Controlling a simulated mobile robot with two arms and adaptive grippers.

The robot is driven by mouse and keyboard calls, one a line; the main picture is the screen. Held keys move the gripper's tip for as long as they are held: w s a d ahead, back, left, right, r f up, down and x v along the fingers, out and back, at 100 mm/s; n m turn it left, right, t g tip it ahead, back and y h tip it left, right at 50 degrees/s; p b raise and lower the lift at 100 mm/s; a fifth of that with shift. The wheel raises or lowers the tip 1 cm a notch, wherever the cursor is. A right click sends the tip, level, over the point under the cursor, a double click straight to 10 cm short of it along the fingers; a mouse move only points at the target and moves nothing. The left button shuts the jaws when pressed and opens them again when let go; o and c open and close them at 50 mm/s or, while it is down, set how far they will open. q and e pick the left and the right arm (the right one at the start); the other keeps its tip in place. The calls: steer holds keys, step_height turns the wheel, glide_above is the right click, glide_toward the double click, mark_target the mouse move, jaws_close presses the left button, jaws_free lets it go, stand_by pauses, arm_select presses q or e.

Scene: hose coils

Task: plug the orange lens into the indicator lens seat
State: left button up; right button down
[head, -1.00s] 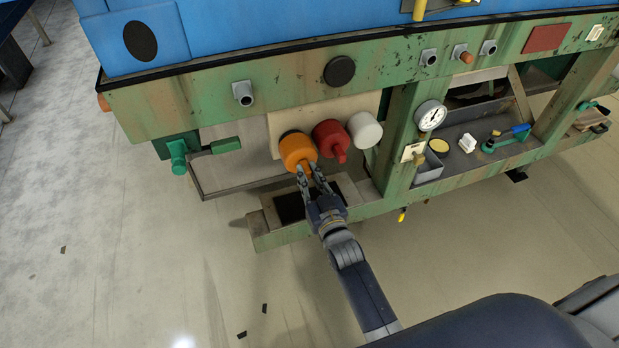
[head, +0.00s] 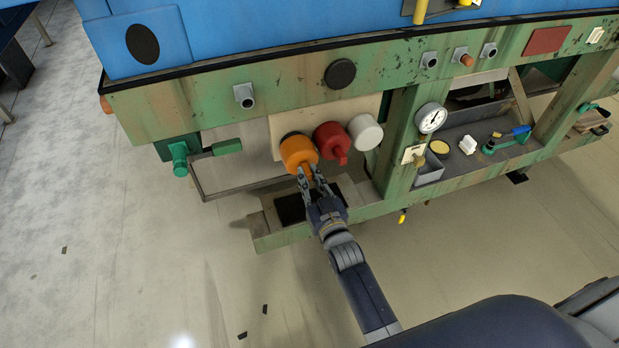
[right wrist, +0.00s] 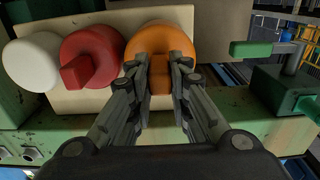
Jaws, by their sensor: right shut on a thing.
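The orange lens (head: 298,150) is a round orange cap at the left end of a row on a cream panel (head: 365,106) under the green frame. A dark ring shows behind its upper edge, and the lens covers what lies behind it. My right gripper (head: 305,174) is shut on the lens's front grip, in front of and just below its face. In the right wrist view the orange lens (right wrist: 160,42) sits against the panel with both fingers on its grip. The indicator lens seat is hidden or cannot be told apart. My left gripper is not in view.
A red lens (head: 331,138) and a white round lens (head: 365,131) sit close to the right on the same panel. A green valve handle (head: 226,146) stands out to the left. A gauge (head: 430,117) and a tray of small parts are further right.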

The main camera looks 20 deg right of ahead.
steer(key=shift+w+b, duration=0.45)
steer(key=shift+w, duration=0.7)
stand_by(0.4)
steer(key=c, duration=1.4)
jaws_free()
steer(key=shift+o, duration=0.2)
steer(key=shift+o, duration=1)
steer(key=shift+s, duration=0.1)
steer(key=shift+s+p, duration=1.2)
steer(key=shift+s, duration=0.95)
